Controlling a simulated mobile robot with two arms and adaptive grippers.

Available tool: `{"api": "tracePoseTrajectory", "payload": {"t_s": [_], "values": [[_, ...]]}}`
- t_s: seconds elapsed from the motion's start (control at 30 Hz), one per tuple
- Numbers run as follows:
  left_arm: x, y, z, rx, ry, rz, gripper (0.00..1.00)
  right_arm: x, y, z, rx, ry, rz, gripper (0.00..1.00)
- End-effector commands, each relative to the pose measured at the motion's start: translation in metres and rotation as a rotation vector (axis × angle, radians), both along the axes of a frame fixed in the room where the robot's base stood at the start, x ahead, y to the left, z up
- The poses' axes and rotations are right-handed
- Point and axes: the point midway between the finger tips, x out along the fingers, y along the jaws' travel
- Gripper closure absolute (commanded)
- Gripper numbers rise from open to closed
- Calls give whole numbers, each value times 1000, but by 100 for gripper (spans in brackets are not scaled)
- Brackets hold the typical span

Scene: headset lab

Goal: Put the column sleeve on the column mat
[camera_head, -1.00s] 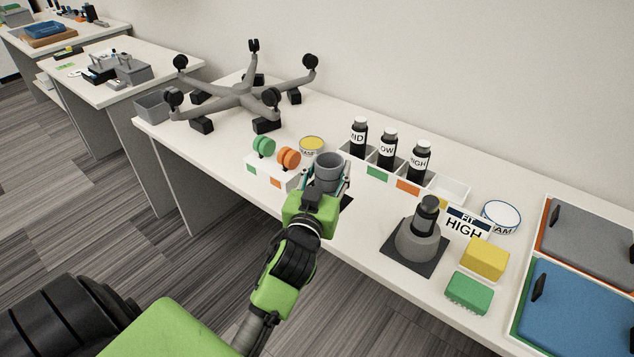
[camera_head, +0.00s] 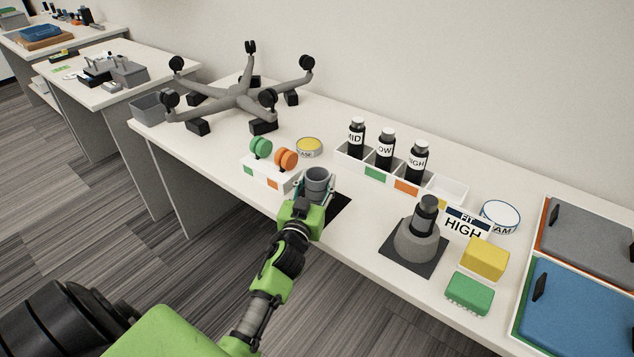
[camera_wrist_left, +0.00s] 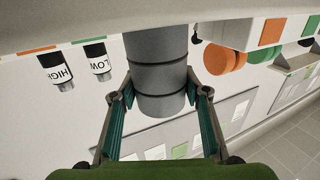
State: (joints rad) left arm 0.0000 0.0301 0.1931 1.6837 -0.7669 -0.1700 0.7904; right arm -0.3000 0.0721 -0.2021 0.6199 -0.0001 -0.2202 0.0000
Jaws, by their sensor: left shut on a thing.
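The column sleeve is a grey open-topped cylinder (camera_head: 317,183). My left gripper (camera_head: 316,192) is shut on it, with a finger on each side. In the left wrist view the sleeve (camera_wrist_left: 158,78) shows dark bands around it and sits between the fingers (camera_wrist_left: 160,98). A dark flat mat (camera_head: 338,209), which looks like the column mat, lies on the table just right of the gripper, partly hidden by it. I cannot tell whether the sleeve touches the table. My right gripper is not in view.
A grey cone with a black post (camera_head: 417,238) stands on another dark mat to the right. A white block with green and orange discs (camera_head: 268,177) is close on the left. Labelled bottles (camera_head: 386,149) stand in a tray behind. Yellow (camera_head: 484,257) and green (camera_head: 469,293) blocks lie farther right.

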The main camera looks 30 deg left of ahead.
Motion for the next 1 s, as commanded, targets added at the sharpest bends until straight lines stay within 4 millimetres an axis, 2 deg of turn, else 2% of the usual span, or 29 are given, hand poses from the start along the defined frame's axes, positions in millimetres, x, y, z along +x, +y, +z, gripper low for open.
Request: {"api": "tracePoseTrajectory", "payload": {"t_s": [0.23, 0.27, 0.3, 0.73, 0.87, 1.0], "values": [[0, 0, -4, 1, 0, 0, 78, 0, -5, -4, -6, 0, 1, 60], [0, 0, -3, 1, 0, 0, 52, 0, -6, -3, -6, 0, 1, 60], [0, 0, -2, 1, 0, 0, 42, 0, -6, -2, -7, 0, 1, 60], [0, 0, 3, 1, 0, 0, 40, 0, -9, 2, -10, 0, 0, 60], [-16, -6, 0, -2, 4, 0, 40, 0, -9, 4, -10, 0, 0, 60], [-44, -14, 0, -2, 4, 1, 40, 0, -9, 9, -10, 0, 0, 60]]}}
